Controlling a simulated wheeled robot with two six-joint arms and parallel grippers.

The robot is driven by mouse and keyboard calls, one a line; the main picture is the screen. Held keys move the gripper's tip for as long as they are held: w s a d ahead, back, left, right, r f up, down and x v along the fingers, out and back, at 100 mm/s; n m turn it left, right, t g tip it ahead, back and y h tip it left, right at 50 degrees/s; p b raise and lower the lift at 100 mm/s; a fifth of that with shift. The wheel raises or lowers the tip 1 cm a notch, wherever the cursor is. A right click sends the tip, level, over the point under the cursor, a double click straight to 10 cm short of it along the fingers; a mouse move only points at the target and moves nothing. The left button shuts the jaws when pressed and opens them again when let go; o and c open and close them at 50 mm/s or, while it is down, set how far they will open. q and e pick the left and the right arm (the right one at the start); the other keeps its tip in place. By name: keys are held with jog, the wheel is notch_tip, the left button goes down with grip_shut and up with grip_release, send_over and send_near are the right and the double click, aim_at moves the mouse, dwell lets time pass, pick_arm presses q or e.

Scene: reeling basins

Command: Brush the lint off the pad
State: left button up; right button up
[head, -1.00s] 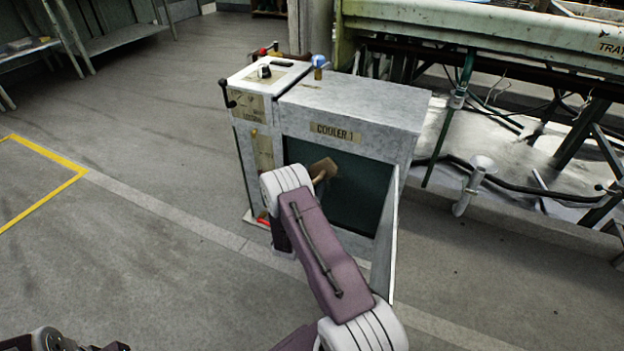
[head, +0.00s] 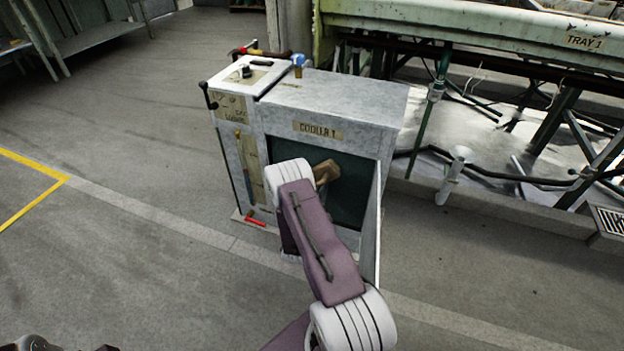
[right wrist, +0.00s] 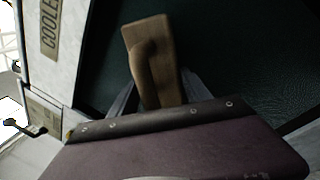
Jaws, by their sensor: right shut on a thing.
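A wooden brush (head: 326,171) with a rounded handle is in front of the dark green pad (head: 350,205), set in the front of the cabinet labelled Cooler 1. In the right wrist view the brush (right wrist: 152,60) is between the fingers of my right gripper (right wrist: 157,95), which is shut on its handle. The brush's flat back faces the camera; its bristles are hidden, so I cannot tell whether they touch the pad (right wrist: 250,60). In the head view my wrist hides the fingers and part of the pad. I can make out no lint.
The grey cabinet (head: 345,100) has a pale panel standing out at the pad's right side. A hammer (head: 262,52) and a blue-topped knob (head: 298,62) are on top. A trough frame (head: 470,40) stands behind at right.

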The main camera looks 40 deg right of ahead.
jog(key=shift+s+d+r+p, duration=0.1)
jog(key=shift+s+d+p, duration=0.2)
jog(key=shift+s, duration=0.3)
jog(key=shift+s+d+p, duration=0.2)
jog(key=shift+s+d, duration=0.15)
jog(key=shift+s, duration=0.25)
jog(key=shift+s+d+p, duration=0.25)
jog(key=shift+s+d, duration=0.05)
jog(key=shift+s, duration=0.25)
jog(key=shift+s+d+p, duration=0.2)
jog(key=shift+s+d, duration=0.1)
jog(key=shift+s, duration=0.2)
jog(key=shift+s+d, duration=0.35)
jog(key=shift+s, duration=0.2)
jog(key=shift+c, duration=0.6)
jog(key=shift+b+v, duration=1.45)
jog(key=shift+b, duration=3.9)
